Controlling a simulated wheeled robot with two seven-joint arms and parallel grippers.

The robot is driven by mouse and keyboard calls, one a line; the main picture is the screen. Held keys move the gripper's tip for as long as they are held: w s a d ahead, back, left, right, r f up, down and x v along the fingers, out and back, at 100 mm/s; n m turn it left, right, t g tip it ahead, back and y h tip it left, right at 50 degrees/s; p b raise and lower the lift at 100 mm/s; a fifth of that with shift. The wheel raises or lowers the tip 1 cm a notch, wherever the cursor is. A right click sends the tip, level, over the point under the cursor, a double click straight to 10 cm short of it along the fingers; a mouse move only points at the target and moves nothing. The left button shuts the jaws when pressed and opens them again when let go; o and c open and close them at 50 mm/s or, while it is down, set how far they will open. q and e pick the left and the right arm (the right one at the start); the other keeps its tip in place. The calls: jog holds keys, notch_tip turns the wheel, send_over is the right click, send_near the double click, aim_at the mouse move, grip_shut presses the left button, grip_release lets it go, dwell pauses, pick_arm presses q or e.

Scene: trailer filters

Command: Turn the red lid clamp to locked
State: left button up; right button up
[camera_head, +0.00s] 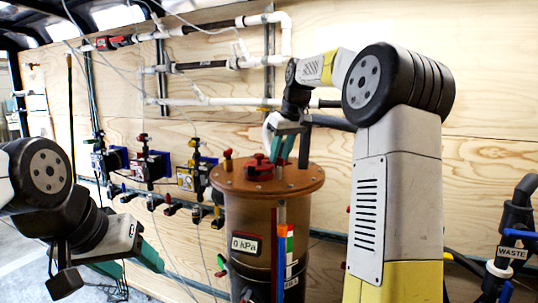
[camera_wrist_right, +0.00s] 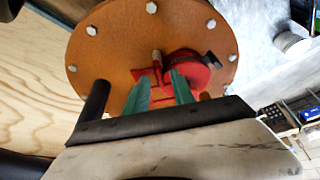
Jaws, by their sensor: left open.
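The red lid clamp (camera_head: 258,168) sits on top of the round orange-brown lid (camera_head: 230,180) of the upright canister. It also shows in the right wrist view (camera_wrist_right: 190,67), with a round red part and a red bar. My right gripper (camera_head: 290,162) points down over the lid beside the clamp. Its green fingers are apart, and in the right wrist view (camera_wrist_right: 160,76) their tips are at the clamp's red bar. Contact with it cannot be told. My left gripper (camera_head: 138,268) is open and empty at the lower left, away from the canister.
The brown canister (camera_head: 250,217) carries a "0 kPa" display (camera_head: 246,244). Several valves and blue fittings (camera_head: 152,167) line the plywood wall at left, with white pipes (camera_head: 215,102) above. A "WASTE" pipe (camera_head: 511,252) stands at the right. Bolts ring the lid's edge.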

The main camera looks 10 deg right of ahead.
jog(key=shift+f, duration=0.1)
grip_shut()
dwell(1.4)
